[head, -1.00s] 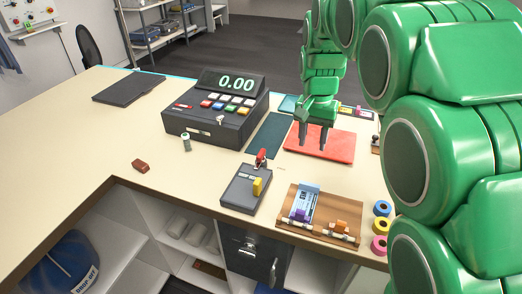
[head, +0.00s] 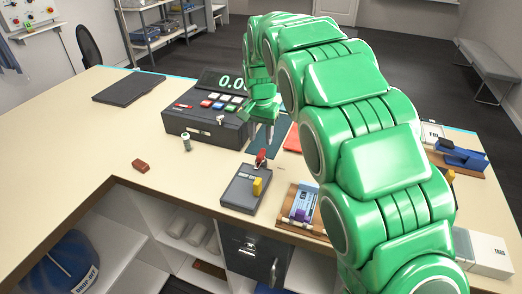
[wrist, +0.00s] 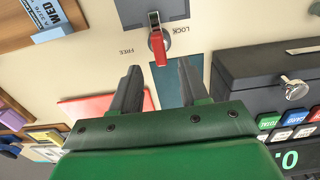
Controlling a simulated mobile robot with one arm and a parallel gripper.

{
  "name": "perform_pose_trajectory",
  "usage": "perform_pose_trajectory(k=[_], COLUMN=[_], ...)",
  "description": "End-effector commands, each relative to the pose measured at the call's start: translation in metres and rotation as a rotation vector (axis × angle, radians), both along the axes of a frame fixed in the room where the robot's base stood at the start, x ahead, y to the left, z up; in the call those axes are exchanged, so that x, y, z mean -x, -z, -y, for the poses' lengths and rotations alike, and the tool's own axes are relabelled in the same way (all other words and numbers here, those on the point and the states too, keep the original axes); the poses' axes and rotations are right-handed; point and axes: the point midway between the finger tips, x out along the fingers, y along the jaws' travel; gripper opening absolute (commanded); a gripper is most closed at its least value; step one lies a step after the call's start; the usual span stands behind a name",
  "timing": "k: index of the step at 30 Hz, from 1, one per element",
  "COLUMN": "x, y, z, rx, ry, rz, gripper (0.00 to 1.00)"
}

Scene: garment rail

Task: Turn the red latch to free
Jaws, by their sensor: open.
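The red latch (head: 261,159) sits at the far end of a grey box (head: 241,188) on the counter. In the wrist view the red latch (wrist: 158,44) points toward my gripper, with the printed word LOCK (wrist: 181,29) to its right and FREE (wrist: 126,50) to its left. My gripper (head: 262,145) is just beyond the latch in the head view. In the wrist view my gripper (wrist: 158,68) is open and empty, with the latch's tip in line with the gap between the fingers. I cannot tell the height between them.
The cash register (head: 205,120) is close on the left of my gripper. A dark green mat (head: 264,148) lies below it. A wooden tray (head: 289,215) is right of the box.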

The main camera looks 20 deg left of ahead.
Motion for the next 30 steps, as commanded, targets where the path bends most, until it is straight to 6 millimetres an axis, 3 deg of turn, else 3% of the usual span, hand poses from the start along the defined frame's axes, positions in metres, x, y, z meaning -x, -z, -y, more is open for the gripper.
perform_pose_trajectory(k=[12,23,30], x=[0.001,0.001,0.0], y=[0.055,0.064,0.064], z=[0.0,0.001,0.001], rx=[0.001,0.001,0.001], ry=[-0.001,0.0,0.0], rz=[-0.001,-0.001,-0.001], gripper=[0.45,0.45,0.11])
